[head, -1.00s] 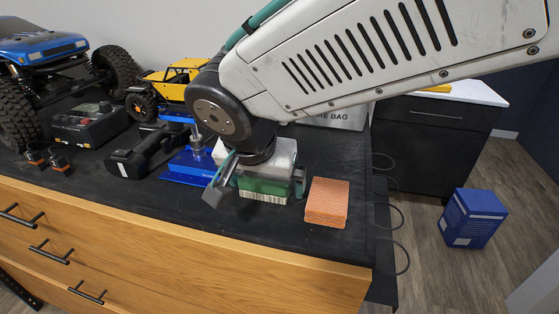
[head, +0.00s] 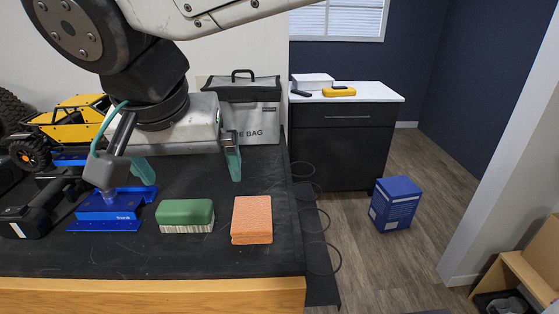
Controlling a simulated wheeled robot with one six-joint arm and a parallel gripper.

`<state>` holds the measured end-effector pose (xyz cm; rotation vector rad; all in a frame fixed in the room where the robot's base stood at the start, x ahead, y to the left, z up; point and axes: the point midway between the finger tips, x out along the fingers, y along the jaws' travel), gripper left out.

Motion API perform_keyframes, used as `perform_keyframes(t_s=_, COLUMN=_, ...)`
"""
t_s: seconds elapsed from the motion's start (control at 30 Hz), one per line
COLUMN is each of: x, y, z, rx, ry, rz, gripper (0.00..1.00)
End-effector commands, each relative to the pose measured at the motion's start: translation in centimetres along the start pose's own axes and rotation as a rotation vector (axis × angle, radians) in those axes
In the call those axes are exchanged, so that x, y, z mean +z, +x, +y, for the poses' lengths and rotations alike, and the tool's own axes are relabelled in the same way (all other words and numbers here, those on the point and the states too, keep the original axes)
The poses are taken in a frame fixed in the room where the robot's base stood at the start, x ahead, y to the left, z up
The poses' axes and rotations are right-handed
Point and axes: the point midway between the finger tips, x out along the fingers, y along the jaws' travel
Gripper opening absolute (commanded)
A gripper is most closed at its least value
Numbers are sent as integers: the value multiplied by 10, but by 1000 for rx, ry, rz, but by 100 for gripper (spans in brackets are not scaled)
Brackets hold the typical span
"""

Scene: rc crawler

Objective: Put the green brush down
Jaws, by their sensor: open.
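The green brush (head: 185,214) lies on the black bench top (head: 150,262), green back up and pale bristles down. It stands between a blue stand on its left and an orange sponge on its right. My gripper (head: 172,172) is above the bench, up and behind the brush in the head view. Its fingers are spread wide, with nothing between them, and they are clear of the brush.
The orange sponge block (head: 252,219) sits right of the brush. The blue stand (head: 108,211) and a black tool (head: 40,208) are on the left. A yellow crawler (head: 72,126) and a grey bag (head: 250,108) stand behind. The front strip of bench is clear.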

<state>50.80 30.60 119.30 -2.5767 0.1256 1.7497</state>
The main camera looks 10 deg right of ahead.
Motion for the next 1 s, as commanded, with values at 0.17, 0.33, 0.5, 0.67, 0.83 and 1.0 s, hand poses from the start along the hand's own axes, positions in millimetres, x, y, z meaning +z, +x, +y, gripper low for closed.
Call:
perform_keyframes(t_s=0.17, x=-24, y=22, z=111, rx=48, ry=-1, rz=-80, gripper=100)
perform_keyframes(t_s=0.33, x=-9, y=40, z=211, rx=54, ry=-20, rz=-165, gripper=100)
perform_keyframes(t_s=0.5, x=32, y=55, z=287, rx=26, ry=-37, rz=-228, gripper=100)
perform_keyframes(t_s=0.67, x=70, y=65, z=325, rx=-12, ry=-50, rz=-255, gripper=100)
perform_keyframes(t_s=0.83, x=92, y=72, z=339, rx=-36, ry=-64, rz=-262, gripper=100)
perform_keyframes(t_s=1.0, x=95, y=73, z=340, rx=-41, ry=-71, rz=-263, gripper=100)
